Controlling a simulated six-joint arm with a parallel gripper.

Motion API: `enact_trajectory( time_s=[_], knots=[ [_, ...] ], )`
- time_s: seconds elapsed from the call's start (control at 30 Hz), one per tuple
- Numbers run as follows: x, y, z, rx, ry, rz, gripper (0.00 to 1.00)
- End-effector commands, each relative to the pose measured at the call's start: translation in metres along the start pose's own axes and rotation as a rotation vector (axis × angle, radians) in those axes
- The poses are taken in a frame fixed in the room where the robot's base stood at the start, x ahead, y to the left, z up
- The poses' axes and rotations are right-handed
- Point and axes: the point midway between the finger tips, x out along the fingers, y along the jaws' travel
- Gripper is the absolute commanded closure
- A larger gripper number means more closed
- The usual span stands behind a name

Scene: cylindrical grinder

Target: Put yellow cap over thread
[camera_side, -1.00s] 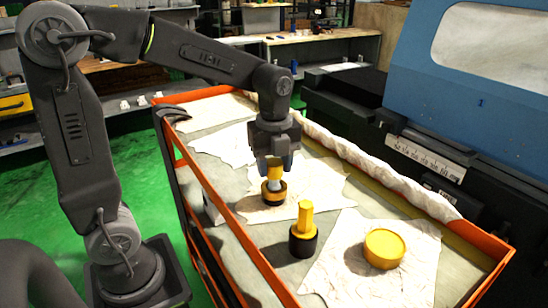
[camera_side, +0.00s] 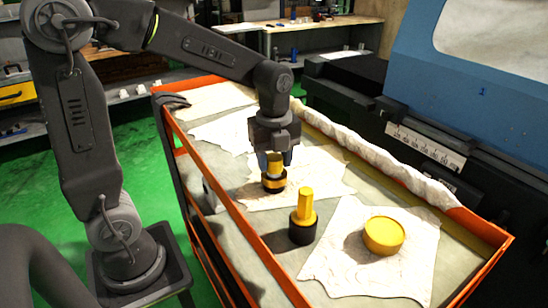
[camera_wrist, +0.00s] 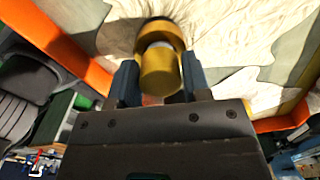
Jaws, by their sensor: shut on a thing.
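A small yellow cap (camera_wrist: 161,74) is between the fingers of my gripper (camera_wrist: 154,85) in the wrist view. The cap also shows in the side view (camera_side: 274,163), upright, directly above a pale thread (camera_side: 273,178). The thread rises from a yellow and black base (camera_side: 274,187) standing on a pale sheet. In the wrist view a band of the thread (camera_wrist: 158,45) shows between the cap and the yellow collar of the base (camera_wrist: 172,31). My gripper (camera_side: 276,160) is shut on the cap. Whether the cap's lower rim surrounds the thread's top is hidden.
A similar yellow post on a black base (camera_side: 303,216) stands nearer the camera. A wide yellow round part (camera_side: 384,236) lies on another sheet at right. The cart's orange rim (camera_side: 240,223) borders the work, with a rolled white cloth (camera_side: 375,155) along its far edge.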

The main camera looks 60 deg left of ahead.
Motion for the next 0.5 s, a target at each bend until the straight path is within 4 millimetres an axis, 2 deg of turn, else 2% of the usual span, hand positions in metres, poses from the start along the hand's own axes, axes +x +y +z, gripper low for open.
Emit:
enact_trajectory(
  time_s=[0.03,0.07,0.1,0.37,0.5],
  knots=[
    [-0.0001,0.0000,0.0000,0.000,0.000,0.000,0.79],
    [-0.0001,0.0000,0.0000,0.000,0.000,0.000,0.55],
    [-0.0001,0.0000,0.0000,0.000,0.000,0.000,0.51],
    [-0.0001,0.0000,0.0000,0.000,0.000,0.000,0.27],
    [-0.0001,0.0000,0.0000,0.000,0.000,0.000,0.26]
  ],
)
